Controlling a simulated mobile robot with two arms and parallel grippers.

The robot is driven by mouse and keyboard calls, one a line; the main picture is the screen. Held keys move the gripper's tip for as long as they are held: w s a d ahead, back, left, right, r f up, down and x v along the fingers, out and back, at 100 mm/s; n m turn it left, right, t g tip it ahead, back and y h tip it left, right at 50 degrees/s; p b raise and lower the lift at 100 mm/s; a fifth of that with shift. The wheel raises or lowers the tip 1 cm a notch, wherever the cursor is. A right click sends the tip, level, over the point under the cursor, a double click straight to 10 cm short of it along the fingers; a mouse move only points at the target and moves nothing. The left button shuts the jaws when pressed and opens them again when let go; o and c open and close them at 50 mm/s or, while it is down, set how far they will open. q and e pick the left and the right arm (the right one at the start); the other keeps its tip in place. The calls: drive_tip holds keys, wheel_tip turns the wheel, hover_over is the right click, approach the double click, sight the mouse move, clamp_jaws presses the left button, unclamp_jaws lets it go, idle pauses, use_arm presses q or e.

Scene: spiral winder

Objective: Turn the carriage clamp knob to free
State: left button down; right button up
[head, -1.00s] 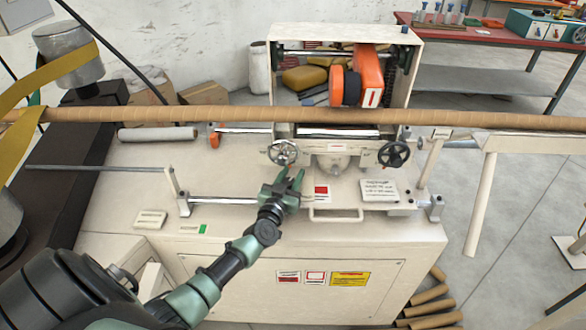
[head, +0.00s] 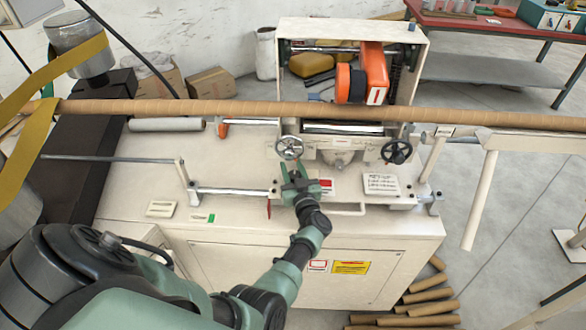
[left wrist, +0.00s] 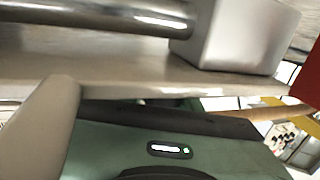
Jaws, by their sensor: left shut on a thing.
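My left gripper (head: 295,174) is at the front of the winder's carriage, just below the silver handwheel (head: 289,148). Its fingers are shut on what appears to be the carriage clamp knob, which the gripper hides in the head view. The knob's turn position cannot be read. The guide rod (head: 232,191) runs left from there, and in the left wrist view a metal rod (left wrist: 100,15) enters a grey block (left wrist: 245,35) close to my gripper's green body. My right gripper is not in view.
A black handwheel (head: 397,151) is to the right. A long cardboard tube (head: 220,110) crosses above the machine. A written card (head: 381,183) and a handle (head: 348,211) are right of my gripper.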

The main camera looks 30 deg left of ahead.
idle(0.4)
use_arm(q)
drive_tip(key=c, duration=1)
unclamp_jaws()
drive_tip(key=shift+o, duration=0.2)
drive_tip(key=shift+s, duration=0.1)
